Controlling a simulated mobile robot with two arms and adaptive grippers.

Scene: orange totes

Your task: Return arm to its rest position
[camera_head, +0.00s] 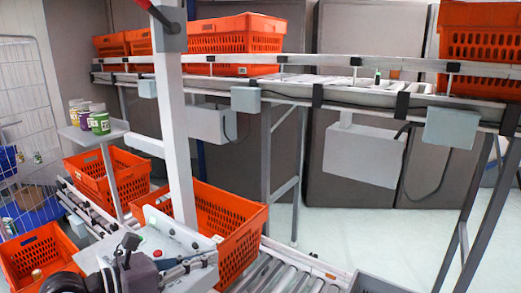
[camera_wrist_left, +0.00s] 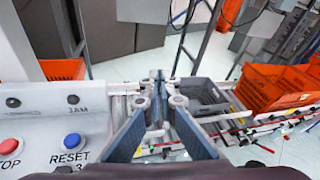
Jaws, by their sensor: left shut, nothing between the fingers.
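My left gripper (camera_head: 190,263) is low in the head view, over the control box (camera_head: 172,238) at the foot of the grey post. In the left wrist view its two blue-grey fingers (camera_wrist_left: 159,82) meet at the tips, shut with nothing between them. The control panel (camera_wrist_left: 65,128), with its STOP button (camera_wrist_left: 13,145) and RESET button (camera_wrist_left: 72,141), lies to the left of the fingers there, apart from them. My right gripper is in neither view.
An orange tote (camera_head: 240,235) stands on the lower roller conveyor (camera_head: 275,275) close behind the control box. A grey tote (camera_wrist_left: 203,97) is right of the fingers. An upper conveyor (camera_head: 300,83) crosses behind. A small shelf (camera_head: 85,137) at left bears several jars.

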